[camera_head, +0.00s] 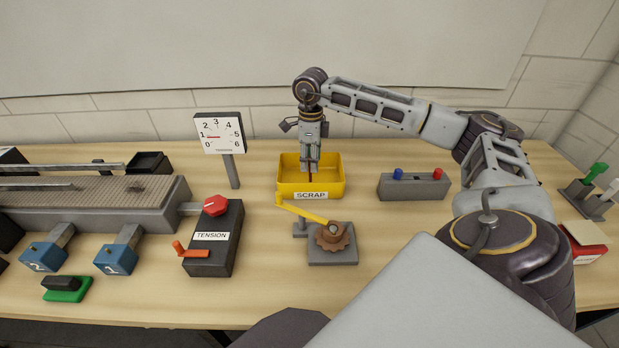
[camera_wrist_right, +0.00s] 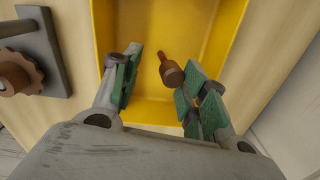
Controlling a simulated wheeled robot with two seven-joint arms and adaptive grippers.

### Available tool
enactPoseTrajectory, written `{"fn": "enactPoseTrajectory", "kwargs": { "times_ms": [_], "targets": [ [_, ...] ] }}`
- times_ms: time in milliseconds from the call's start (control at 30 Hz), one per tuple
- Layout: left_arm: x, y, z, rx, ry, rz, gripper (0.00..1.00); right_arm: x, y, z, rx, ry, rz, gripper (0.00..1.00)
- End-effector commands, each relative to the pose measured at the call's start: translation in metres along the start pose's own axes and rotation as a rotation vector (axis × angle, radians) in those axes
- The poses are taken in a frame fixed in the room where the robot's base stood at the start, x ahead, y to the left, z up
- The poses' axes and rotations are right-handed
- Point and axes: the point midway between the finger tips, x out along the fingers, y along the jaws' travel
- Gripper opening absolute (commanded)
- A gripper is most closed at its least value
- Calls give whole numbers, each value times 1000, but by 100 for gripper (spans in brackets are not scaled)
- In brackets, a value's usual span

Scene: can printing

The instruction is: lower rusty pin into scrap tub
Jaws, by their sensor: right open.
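The yellow scrap tub (camera_head: 333,188) stands on the table and is labelled SCRAP. My right gripper (camera_head: 310,166) points down over the tub, and its fingertips are at about rim height. In the right wrist view my right gripper (camera_wrist_right: 160,88) is open, with its green pads apart. The rusty pin (camera_wrist_right: 171,72) shows between the pads, nearer the right one, with its thick head toward the camera and its thin shaft toward the tub. Whether the pin touches the tub floor is unclear. My left gripper is not in view.
A grey base with a rusty gear (camera_head: 332,237) and a yellow lever stands in front of the tub. A box with blue and red buttons (camera_head: 414,187) is to its right. The dial (camera_head: 219,134) and the TENSION box (camera_head: 213,247) are to the left.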

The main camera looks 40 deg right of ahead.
Motion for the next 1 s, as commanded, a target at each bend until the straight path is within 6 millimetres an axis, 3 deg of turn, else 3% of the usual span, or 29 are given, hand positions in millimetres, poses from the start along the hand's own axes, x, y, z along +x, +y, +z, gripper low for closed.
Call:
{"fn": "enactPoseTrajectory", "kwargs": {
  "times_ms": [700,1000],
  "targets": [
    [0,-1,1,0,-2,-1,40,-69,0,0,0,-2,-1,44],
    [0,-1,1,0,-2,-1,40,-76,0,0,0,0,1,44]
  ]
}}
